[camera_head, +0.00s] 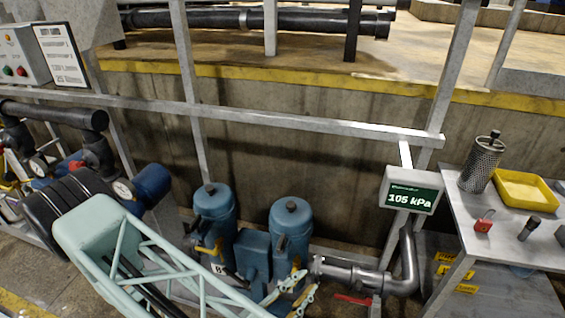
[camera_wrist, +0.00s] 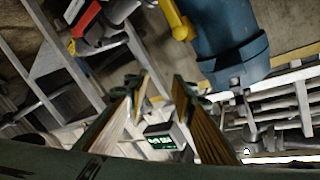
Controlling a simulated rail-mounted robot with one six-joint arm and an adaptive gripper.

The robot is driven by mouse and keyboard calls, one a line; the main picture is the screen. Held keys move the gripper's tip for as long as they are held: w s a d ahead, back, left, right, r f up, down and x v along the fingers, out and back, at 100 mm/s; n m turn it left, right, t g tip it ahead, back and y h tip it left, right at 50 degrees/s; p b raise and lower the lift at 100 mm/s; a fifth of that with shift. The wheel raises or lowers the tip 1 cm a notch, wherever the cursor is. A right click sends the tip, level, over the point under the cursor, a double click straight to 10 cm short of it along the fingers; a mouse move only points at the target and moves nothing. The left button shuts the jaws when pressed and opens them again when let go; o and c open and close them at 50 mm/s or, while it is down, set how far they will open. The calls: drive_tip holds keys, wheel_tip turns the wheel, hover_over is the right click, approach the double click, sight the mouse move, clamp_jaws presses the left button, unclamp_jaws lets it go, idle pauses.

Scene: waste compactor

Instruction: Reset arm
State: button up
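My gripper (camera_wrist: 158,90) shows in the wrist view with two dark fingers and brownish inner pads. The fingers stand apart with nothing between them, and the gap shows the background. In the head view my pale green arm reaches from the lower left toward the bottom middle. Its end is in front of two blue canisters (camera_head: 213,215), near the metal pipe (camera_head: 350,274). Whether it touches them cannot be told. A blue canister also shows close by at the upper right of the wrist view (camera_wrist: 228,40).
A display reading 105 kPa (camera_head: 411,197) hangs on the grey railing (camera_head: 270,118). A metal table (camera_head: 497,232) at right holds a perforated cylinder (camera_head: 481,164), a yellow tray (camera_head: 528,174) and small parts. A red handle (camera_head: 352,299) is low by the pipe. Control box and black pipes stand left.

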drive_tip(key=d+r+n+g+y, duration=0.2)
drive_tip(key=d+r+n+g, duration=0.25)
drive_tip(key=r+n, duration=0.65)
drive_tip(key=d+r+n+g+y, duration=0.25)
drive_tip(key=d+r+n, duration=0.35)
drive_tip(key=r+n, duration=0.5)
drive_tip(key=d+r+n+g+y, duration=0.1)
drive_tip(key=d+r+n+g, duration=0.35)
drive_tip(key=r+n, duration=0.65)
drive_tip(key=s+r+m+y, duration=0.2)
drive_tip(key=s+r+m, duration=0.2)
drive_tip(key=s, duration=0.3)
drive_tip(key=s+r+m+t+y, duration=0.1)
drive_tip(key=s+r+m, duration=0.4)
drive_tip(key=s+m, duration=0.2)
drive_tip(key=s+r+m+t+y, duration=0.1)
drive_tip(key=s+r+m+y, duration=0.1)
drive_tip(key=s+r+m, duration=0.2)
drive_tip(key=s+m, duration=0.2)
drive_tip(key=s, duration=0.2)
drive_tip(key=shift+s+r+y, duration=0.2)
drive_tip(key=shift+r+y, duration=0.05)
drive_tip(key=shift+y, duration=0.1)
